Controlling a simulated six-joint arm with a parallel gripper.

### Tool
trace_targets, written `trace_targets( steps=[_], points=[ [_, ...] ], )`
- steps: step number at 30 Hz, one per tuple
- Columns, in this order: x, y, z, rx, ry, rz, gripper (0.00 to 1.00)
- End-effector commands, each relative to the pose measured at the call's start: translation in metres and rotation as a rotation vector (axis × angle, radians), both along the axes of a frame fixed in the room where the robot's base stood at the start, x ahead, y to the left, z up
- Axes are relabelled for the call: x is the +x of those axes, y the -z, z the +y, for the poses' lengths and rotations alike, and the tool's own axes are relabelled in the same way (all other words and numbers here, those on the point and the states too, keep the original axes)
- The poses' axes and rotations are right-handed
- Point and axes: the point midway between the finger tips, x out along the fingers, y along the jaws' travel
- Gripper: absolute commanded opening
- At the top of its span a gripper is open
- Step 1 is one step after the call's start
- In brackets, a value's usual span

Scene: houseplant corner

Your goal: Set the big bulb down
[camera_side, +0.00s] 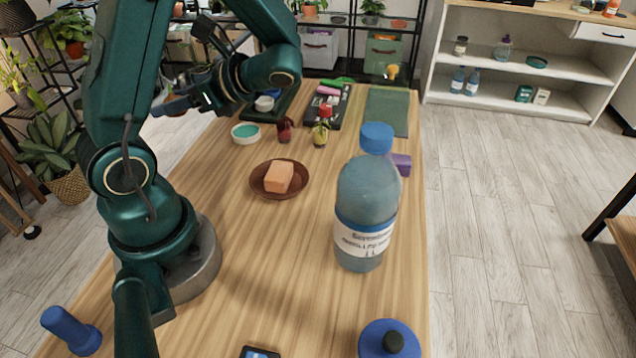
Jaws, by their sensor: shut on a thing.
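My gripper (172,106) is at the upper left, above the far left part of the wooden table (240,250). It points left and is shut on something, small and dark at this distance. I take it for the big bulb, but its outline cannot be made out against the fingers and wrist. A dark red, rounded thing (285,129) stands on the table to the right of the gripper; I cannot tell whether it is a bulb.
A large blue-capped bottle (366,205) stands at the right. A small yellowish bottle (320,134), a teal-topped dish (246,133), a dark tray (338,112) and a green mat (387,108) lie farther back.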

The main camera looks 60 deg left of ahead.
Motion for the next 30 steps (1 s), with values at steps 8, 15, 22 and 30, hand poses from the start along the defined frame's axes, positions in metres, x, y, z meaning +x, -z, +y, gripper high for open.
trace_targets(
  steps=[8, 15, 22, 30],
  points=[
    [0.018, -0.016, 0.017, 0.001, 0.211, -0.004, 0.0],
    [0.025, -0.008, 0.022, -0.001, 0.275, 0.007, 0.0],
    [0.025, 0.016, 0.022, -0.003, 0.273, 0.007, 0.0],
    [0.024, 0.046, 0.022, -0.003, 0.273, 0.007, 0.0]
  ],
)
